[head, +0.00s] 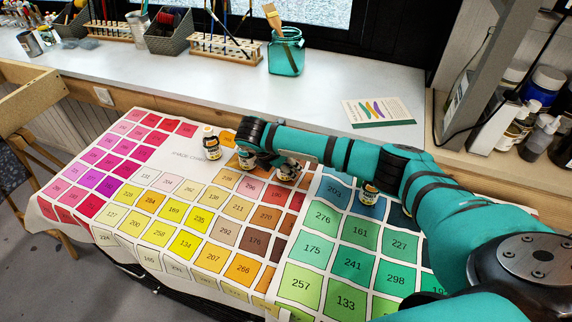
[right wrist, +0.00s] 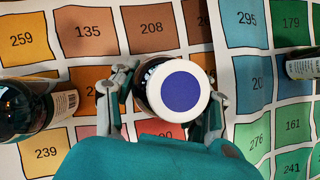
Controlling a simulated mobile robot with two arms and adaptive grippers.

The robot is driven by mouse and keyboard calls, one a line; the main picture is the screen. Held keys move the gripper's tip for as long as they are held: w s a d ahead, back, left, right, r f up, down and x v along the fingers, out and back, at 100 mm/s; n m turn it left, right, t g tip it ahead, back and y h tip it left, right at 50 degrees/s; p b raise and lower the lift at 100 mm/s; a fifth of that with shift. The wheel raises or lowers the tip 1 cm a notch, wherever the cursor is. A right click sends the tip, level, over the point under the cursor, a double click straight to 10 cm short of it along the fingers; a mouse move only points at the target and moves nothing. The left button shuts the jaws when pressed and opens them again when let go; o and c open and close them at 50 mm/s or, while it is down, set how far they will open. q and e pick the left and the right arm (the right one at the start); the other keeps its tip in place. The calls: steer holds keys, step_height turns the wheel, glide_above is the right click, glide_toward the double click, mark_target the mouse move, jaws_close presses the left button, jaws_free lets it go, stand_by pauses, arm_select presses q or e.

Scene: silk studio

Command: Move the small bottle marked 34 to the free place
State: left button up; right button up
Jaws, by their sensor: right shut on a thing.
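My right gripper (head: 278,163) is low over the colour chart, partly hidden by its own wrist in the head view. In the right wrist view its fingers (right wrist: 164,110) are shut around a small dark bottle with a white cap and a blue disc (right wrist: 181,92). This held bottle (head: 287,169) is over the orange and red squares; I cannot tell whether it touches the chart. No number 34 is readable on any bottle. My left gripper is not in view. The colour chart (head: 180,185) has numbered squares, many bare.
A second bottle (right wrist: 22,110) stands close left of the gripper. Another bottle (head: 211,145) stands on the chart's white strip, and one (head: 369,193) on a blue square of the green sheet (head: 318,245). A counter (head: 190,75) behind holds a teal jar (head: 286,55) and a booklet (head: 378,111).

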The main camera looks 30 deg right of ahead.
steer(key=o, duration=1.2)
steer(key=shift+f, duration=0.1)
steer(key=shift+o, duration=0.2)
steer(key=v, duration=1.2)
steer(key=shift+a, duration=0.15)
